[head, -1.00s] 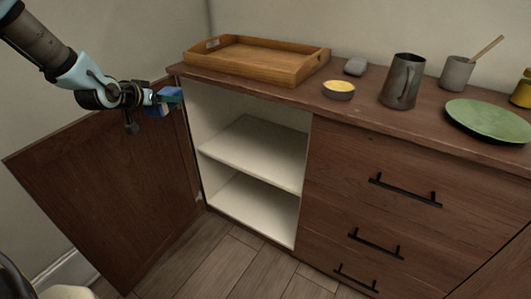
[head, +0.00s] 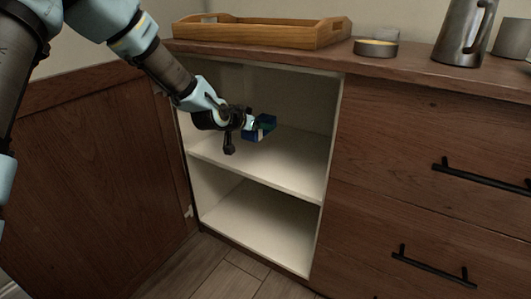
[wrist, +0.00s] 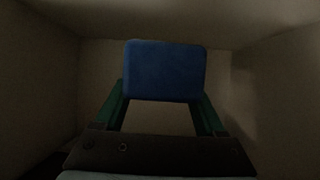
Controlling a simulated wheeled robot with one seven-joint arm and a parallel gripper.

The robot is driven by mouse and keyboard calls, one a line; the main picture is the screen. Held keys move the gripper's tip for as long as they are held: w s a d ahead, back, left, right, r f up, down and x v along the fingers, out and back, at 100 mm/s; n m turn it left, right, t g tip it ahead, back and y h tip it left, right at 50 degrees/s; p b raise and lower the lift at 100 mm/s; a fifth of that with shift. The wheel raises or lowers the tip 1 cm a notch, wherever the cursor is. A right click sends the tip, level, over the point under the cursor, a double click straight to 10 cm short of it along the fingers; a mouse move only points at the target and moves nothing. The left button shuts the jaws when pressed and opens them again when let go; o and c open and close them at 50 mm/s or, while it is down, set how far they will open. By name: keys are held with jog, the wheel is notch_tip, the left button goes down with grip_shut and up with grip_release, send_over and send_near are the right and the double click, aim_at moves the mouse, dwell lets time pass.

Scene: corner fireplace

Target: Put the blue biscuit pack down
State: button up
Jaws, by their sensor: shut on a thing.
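The compartment's walls surround the pack in that view. In the head view the pack shows above the pale middle shelf (head: 290,165); I cannot tell exactly how far it is above the surface. The visible part of the shelf is bare.
The open cabinet door (head: 90,180) stands at the left. The lower compartment (head: 262,225) is empty. Drawers with black handles (head: 435,266) are at the right.

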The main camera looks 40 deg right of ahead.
aim_at(258, 158)
notch_tip(258, 158, down, 9)
jog(key=b, duration=0.2)
jog(key=shift+b, duration=0.3)
jog(key=o, duration=1.5)
jog(key=shift+a+r, duration=0.25)
jog(key=p+v, duration=0.3)
jog(key=v, duration=0.8)
jog(key=shift+s+a, duration=0.1)
jog(key=shift+a, duration=0.15)
